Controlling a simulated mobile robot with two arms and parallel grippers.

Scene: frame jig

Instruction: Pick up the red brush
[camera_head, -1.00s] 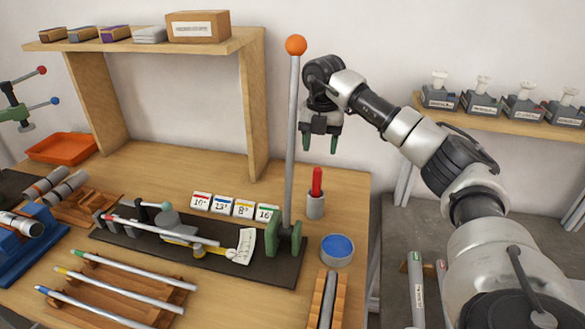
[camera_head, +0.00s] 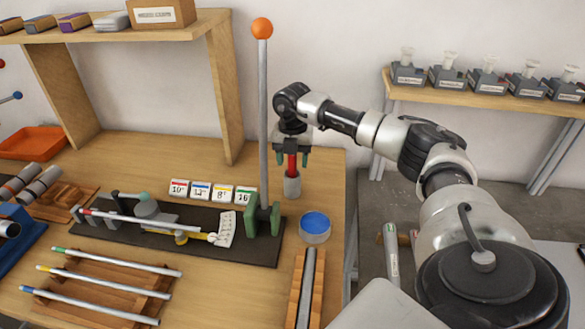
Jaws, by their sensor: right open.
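The red brush (camera_head: 292,164) stands upright in a small grey cup (camera_head: 292,186) near the right back edge of the workbench. Only its red upper part shows above the cup. My right gripper (camera_head: 292,156) points down over it, with its green-tipped fingers open on either side of the red part. The brush's top is hidden behind the gripper body. Whether the fingers touch it cannot be told. My left gripper is not in view.
A tall grey post with an orange ball (camera_head: 262,28) stands just left of my right gripper. A round tub with blue content (camera_head: 315,225) sits in front of the cup. A wooden shelf (camera_head: 222,90) rises at the back left.

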